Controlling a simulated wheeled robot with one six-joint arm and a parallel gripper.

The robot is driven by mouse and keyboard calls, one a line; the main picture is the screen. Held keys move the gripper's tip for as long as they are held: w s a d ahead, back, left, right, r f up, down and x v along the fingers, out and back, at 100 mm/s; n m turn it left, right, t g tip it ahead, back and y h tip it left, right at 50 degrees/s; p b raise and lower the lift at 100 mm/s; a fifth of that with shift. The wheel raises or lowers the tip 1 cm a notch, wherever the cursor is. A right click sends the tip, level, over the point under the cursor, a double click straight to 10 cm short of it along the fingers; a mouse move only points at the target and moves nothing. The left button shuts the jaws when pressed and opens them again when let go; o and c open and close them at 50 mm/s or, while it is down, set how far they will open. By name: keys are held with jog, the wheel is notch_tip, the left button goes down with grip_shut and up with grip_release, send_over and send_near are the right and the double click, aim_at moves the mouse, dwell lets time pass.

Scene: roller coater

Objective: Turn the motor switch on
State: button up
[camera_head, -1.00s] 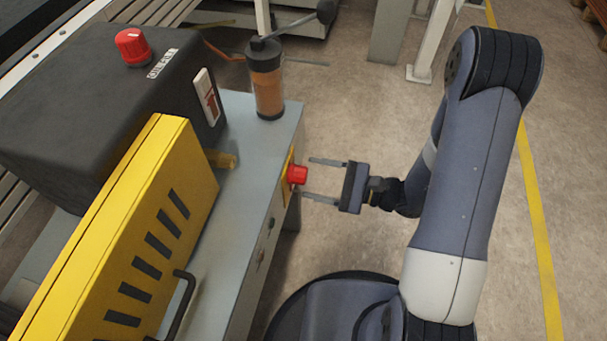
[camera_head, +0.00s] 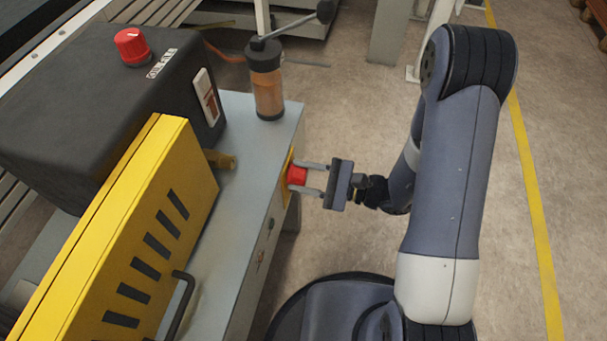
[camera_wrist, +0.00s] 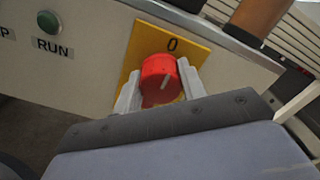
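The motor switch is a red rotary knob (camera_head: 297,176) on a yellow plate on the side of the grey cabinet. In the wrist view the knob (camera_wrist: 158,72) sits on the yellow plate (camera_wrist: 192,47) below a "0" mark. Its white pointer line is roughly in line with the "0". My gripper (camera_head: 304,178) reaches the knob from the right in the head view. Its two fingers stand on either side of the knob and look closed against it. The fingers also show in the wrist view (camera_wrist: 162,90). The lower part of the knob is partly hidden by my gripper.
A green button (camera_wrist: 49,21) labelled RUN is left of the plate. The cabinet top (camera_head: 232,195) carries a yellow vented guard (camera_head: 150,220), a black housing with another red knob (camera_head: 131,47), and an orange cylinder (camera_head: 267,85).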

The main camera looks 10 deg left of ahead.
jog(key=c, duration=0.4)
jog(key=shift+c, duration=0.2)
jog(key=shift+m, duration=0.3)
jog(key=m+p, duration=0.2)
jog(key=m, duration=0.1)
jog(key=shift+r+m, duration=0.15)
jog(key=shift+m, duration=0.15)
jog(key=m+p, duration=0.2)
jog(key=m, duration=0.2)
jog(key=shift+w+m, duration=0.1)
jog(key=shift+m, duration=0.2)
jog(key=m+p, duration=0.3)
jog(key=m, duration=0.2)
jog(key=shift+w+m+p, duration=0.1)
jog(key=shift+m+p, duration=0.85)
jog(key=shift+m, duration=1.05)
